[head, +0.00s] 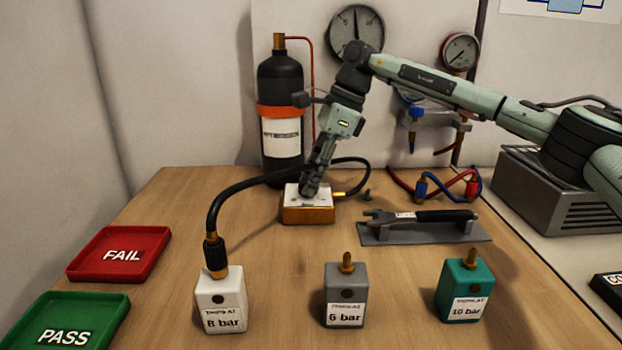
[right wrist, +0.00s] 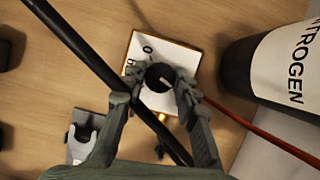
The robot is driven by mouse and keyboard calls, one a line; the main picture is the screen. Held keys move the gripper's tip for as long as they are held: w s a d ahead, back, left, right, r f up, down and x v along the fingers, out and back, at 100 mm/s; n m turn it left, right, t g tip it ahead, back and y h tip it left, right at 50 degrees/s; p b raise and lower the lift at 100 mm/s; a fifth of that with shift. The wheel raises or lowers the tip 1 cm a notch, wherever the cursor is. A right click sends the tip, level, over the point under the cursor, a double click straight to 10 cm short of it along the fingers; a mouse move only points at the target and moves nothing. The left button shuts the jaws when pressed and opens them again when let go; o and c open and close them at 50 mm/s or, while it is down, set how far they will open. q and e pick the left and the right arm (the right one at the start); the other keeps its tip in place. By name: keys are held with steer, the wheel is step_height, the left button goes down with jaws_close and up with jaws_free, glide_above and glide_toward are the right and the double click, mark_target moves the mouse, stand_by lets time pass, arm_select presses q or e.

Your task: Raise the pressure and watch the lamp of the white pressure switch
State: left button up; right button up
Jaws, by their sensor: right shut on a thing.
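The white pressure switch (head: 221,303), labelled 8 bar, stands upright at the front of the table. A black hose (head: 240,187) is joined to its top by a dark coupling. My right gripper (head: 311,189) reaches down to a brass-coloured box with a white top (head: 307,212). In the right wrist view its fingers (right wrist: 160,82) are shut on the black knob (right wrist: 158,76) of this box. The large dial gauge (head: 355,33) on the wall has its needle pointing about straight up. My left gripper is not in view.
A grey 6 bar switch (head: 346,290) and a green 10 bar switch (head: 464,289) stand to the right. Red FAIL (head: 120,254) and green PASS (head: 65,322) trays are at left. A black cylinder (head: 281,100) stands behind.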

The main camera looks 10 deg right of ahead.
steer(key=shift+s+f+m+t+b, duration=0.1)
steer(key=shift+m+t+b, duration=0.45)
steer(key=shift+m, duration=0.55)
steer(key=m+t+b, duration=0.1)
steer(key=m, duration=0.1)
steer(key=shift+m+h, duration=0.3)
steer(key=shift+m, duration=0.1)
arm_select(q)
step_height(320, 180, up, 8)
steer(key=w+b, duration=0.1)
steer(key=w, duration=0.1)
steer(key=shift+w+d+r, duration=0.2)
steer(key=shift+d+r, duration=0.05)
arm_select(e)
steer(key=shift+m+t, duration=0.25)
steer(key=shift+m, duration=0.65)
steer(key=shift+r, duration=0.2)
steer(key=o, duration=1.2)
steer(key=shift+c, duration=0.2)
steer(key=v, duration=1.2)
steer(key=shift+a, duration=0.3)
